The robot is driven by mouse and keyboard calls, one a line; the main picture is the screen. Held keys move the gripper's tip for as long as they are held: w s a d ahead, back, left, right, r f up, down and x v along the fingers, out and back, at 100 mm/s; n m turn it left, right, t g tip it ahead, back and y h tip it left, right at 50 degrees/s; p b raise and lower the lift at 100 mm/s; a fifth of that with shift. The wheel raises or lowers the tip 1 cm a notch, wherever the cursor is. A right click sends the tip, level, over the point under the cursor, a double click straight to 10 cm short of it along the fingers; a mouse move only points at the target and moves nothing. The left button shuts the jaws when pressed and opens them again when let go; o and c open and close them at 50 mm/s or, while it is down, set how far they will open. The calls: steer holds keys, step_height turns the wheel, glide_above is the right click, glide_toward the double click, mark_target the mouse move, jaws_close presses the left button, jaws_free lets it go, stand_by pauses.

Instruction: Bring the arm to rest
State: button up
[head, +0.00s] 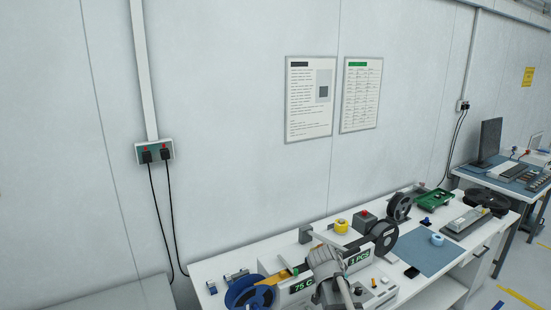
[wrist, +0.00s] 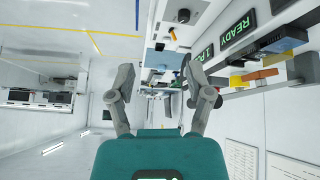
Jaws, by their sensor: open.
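My gripper (wrist: 158,78) shows in the wrist view with its two grey fingers spread wide apart. Nothing is held between them. Its teal body fills the bottom of that view. The test handler (head: 300,290) stands on the white bench in the head view, with displays reading 75 C and 1 PCS. In the wrist view the handler's READY display (wrist: 238,30) is at the upper right, apart from the fingers.
A blue reel (head: 245,292) is at the handler's left and a dark reel (head: 385,236) at its right. A blue mat (head: 425,258), a green tray (head: 435,197) and a yellow roll (head: 341,226) lie on the bench. A second table with a monitor (head: 487,140) stands farther right.

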steer(key=s+a+f+n+g+y+b, duration=0.2)
steer(key=s+f+n+b, duration=0.2)
steer(key=s+f, duration=0.3)
steer(key=s+a+f+n+g+y+b, duration=0.1)
steer(key=s+a+f+n+y+b, duration=0.1)
steer(key=s+f+n+b, duration=0.3)
step_height(320, 180, down, 3)
steer(key=s+y+b, duration=0.1)
steer(key=s, duration=0.1)
steer(key=shift+s+a+r+g+y, duration=0.2)
steer(key=shift+s+a+g+y, duration=0.1)
steer(key=shift+a+g, duration=0.1)
